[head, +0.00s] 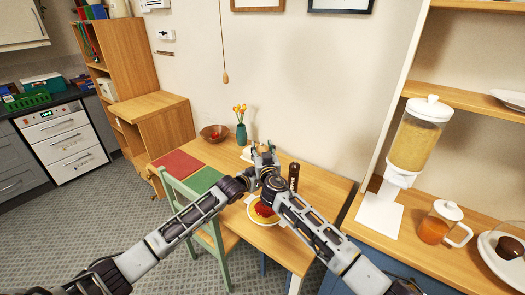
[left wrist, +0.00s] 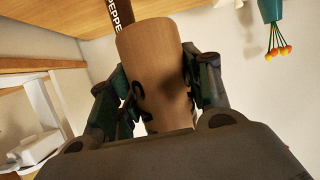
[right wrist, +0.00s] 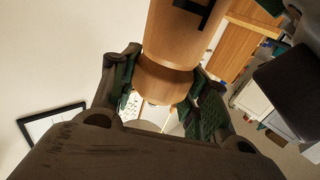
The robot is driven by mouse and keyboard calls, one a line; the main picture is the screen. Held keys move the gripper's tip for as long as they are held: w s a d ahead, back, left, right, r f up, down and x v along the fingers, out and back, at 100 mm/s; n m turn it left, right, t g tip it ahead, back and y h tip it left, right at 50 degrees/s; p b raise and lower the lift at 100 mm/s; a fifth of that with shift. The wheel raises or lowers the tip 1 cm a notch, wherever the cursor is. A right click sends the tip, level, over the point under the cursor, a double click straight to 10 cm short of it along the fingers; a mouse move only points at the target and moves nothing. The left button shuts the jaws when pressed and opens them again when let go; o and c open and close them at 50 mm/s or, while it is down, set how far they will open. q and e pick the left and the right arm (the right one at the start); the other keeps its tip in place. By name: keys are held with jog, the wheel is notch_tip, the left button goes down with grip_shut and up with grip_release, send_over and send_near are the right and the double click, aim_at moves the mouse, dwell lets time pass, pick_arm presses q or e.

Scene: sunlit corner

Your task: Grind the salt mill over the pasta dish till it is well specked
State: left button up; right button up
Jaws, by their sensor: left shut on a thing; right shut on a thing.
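The salt mill is pale wood with dark lettering. Its body fills the middle of the left wrist view (left wrist: 155,60), between the fingers of my left gripper (left wrist: 157,92). In the right wrist view the mill (right wrist: 180,38) has its narrower end between the fingers of my right gripper (right wrist: 163,84). Both grippers are shut on it. In the head view my right gripper (head: 264,155) and the arms mostly hide the mill. The pasta dish (head: 252,217), a pale bowl with red sauce, stands on the table just below the grippers, partly covered by my arms. Specks on it are too small to tell.
A dark pepper mill (head: 293,176) stands on the table (head: 318,190) right of the grippers. A teal vase with flowers (head: 241,134) and a brown bowl (head: 214,133) stand behind. Red (head: 178,163) and green (head: 204,180) mats lie left. A green chair (head: 195,212) stands at the near side.

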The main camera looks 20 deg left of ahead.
jog(key=shift+s+a+r+m+t+h, duration=0.15)
jog(key=shift+a+r+m+t+h, duration=0.05)
jog(key=shift+m+t+h, duration=0.1)
jog(key=shift+d+f+h, duration=0.15)
jog(key=shift+d+h, duration=0.05)
jog(key=shift+h, duration=0.2)
jog(key=o, duration=1)
jog(key=shift+f, duration=0.1)
jog(key=shift+o, duration=0.2)
jog(key=shift+d, duration=0.1)
jog(key=v, duration=1.1)
jog(key=shift+s, duration=0.35)
jog(key=shift+d, duration=0.1)
